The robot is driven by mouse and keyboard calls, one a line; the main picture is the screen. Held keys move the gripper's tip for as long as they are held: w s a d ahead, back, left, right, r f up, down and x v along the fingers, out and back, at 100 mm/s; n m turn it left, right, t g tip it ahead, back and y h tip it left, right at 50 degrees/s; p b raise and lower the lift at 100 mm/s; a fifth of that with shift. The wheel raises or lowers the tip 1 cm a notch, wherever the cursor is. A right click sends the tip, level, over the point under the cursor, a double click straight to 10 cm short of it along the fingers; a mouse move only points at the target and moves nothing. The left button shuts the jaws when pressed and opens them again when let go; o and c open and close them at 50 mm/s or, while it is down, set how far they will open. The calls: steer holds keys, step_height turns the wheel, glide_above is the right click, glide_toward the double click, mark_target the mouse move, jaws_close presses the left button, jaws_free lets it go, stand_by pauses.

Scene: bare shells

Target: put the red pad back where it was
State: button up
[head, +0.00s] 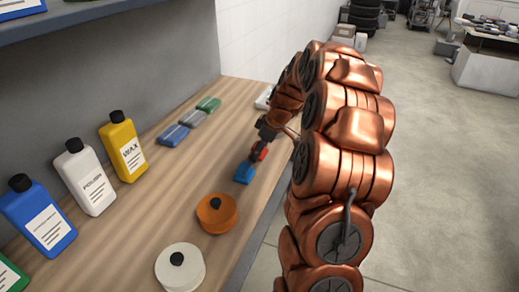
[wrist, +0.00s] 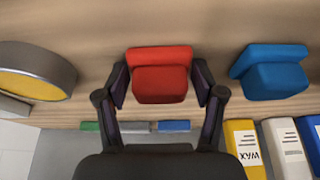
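The red pad (wrist: 160,75), a small block with a thicker top part, sits between the two fingers of my gripper (wrist: 162,82) in the wrist view. The fingers press against its left and right sides. In the head view the red pad (head: 260,151) shows at the tip of my gripper (head: 257,149), low over the wooden bench (head: 150,215). Whether it touches the bench is hard to tell. A blue pad (head: 244,173) of similar shape lies on the bench just in front of it; it also shows to the right in the wrist view (wrist: 270,72).
Blue, grey and green blocks (head: 191,118) line the wall side. Wax (head: 123,147), polish (head: 85,176) and blue (head: 38,215) bottles stand at left. Orange (head: 217,213) and white (head: 180,267) round pads lie nearer. A yellow-faced round thing (wrist: 35,83) is at left in the wrist view.

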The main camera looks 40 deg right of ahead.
steer(key=shift+o, duration=1.3)
steer(key=shift+r, duration=0.15)
